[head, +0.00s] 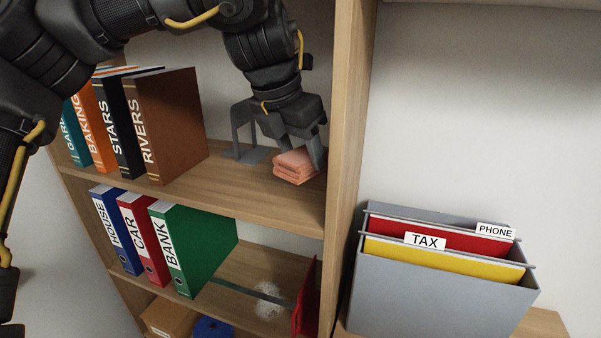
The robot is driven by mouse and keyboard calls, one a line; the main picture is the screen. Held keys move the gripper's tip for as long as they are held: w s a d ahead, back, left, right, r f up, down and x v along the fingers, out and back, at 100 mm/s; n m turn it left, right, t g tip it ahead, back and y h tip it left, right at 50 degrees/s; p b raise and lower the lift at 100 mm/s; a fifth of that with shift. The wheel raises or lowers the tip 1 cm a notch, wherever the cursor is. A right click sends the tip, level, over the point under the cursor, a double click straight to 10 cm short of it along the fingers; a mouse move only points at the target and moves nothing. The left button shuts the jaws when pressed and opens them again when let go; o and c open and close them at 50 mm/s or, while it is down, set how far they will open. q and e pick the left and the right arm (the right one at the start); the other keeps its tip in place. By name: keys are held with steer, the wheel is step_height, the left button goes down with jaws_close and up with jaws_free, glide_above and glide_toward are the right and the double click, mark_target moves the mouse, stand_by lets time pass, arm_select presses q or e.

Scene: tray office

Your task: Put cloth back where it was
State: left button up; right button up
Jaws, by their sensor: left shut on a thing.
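A folded salmon-pink cloth (291,171) is at the right end of the upper shelf, near the upright side panel. My left gripper (302,158) reaches down from above and is shut on the cloth. One finger shows at the cloth's right side; the other is partly hidden. The cloth is at or just above the shelf board; I cannot tell if it touches. My right gripper is not in view.
A grey bookend (237,136) stands just left of the cloth. Upright books (179,120) fill the upper shelf's left. Binders (205,240) and a whitish patch (268,299) are on the shelf below. A grey file box (440,300) stands right of the side panel (345,130).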

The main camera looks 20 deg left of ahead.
arm_select(q)
steer(key=shift+f, duration=0.75)
steer(key=shift+a+f, duration=0.35)
steer(key=shift+f, duration=0.15)
steer(key=f, duration=0.1)
steer(key=f+p, duration=0.1)
steer(key=f, duration=0.1)
steer(key=shift+s+d, duration=0.15)
steer(key=shift+d, duration=0.05)
steer(key=shift+d+f+p, duration=0.1)
steer(key=shift+f+p, duration=0.05)
steer(key=shift+p, duration=0.2)
steer(key=shift+w+f, duration=0.25)
steer(key=shift+w, duration=0.05)
steer(key=shift+s, duration=0.1)
